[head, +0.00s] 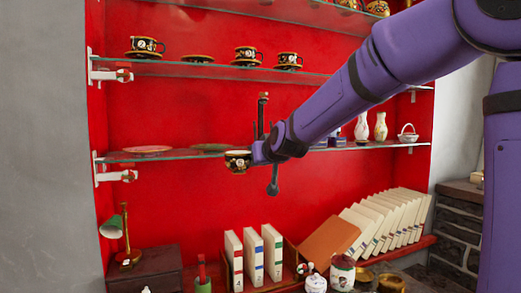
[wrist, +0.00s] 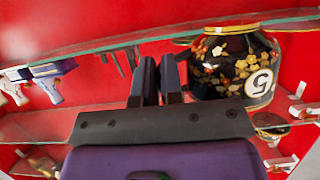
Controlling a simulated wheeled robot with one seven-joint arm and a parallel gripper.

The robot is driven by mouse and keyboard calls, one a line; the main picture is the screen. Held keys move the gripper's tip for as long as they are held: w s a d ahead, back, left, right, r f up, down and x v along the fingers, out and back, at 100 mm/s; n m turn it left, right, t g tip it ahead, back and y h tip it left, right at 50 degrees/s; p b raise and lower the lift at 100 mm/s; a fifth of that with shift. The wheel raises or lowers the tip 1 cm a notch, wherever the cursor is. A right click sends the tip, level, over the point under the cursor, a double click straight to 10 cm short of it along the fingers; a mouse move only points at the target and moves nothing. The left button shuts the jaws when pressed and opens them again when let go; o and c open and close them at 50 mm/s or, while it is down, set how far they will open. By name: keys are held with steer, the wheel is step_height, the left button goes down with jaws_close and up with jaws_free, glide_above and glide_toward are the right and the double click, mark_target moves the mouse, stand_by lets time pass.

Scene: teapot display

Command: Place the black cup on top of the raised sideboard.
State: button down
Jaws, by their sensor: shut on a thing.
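The black cup (head: 237,161) with gold flowers and a white number badge is in front of the middle glass shelf. In the wrist view the cup (wrist: 228,65) looks large, just right of the fingers, with a "5" on its badge. My gripper (head: 256,152) is at the cup's right side. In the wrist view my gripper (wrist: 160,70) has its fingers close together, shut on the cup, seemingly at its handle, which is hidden. A dark wooden cabinet (head: 146,265) stands low at the left; I cannot tell if it is the raised sideboard.
The middle glass shelf (head: 190,154) holds plates (head: 148,149), white vases (head: 380,127) and a basket (head: 407,133). Other black cups (head: 146,46) stand on the upper shelf. A green lamp (head: 113,228), upright books (head: 253,255) and leaning books (head: 385,224) are below.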

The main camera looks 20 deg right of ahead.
step_height(320, 180, down, 42)
steer(key=d, duration=0.1)
steer(key=shift+s+d+f, duration=0.15)
steer(key=shift+d+f, duration=0.05)
steer(key=shift+d, duration=0.2)
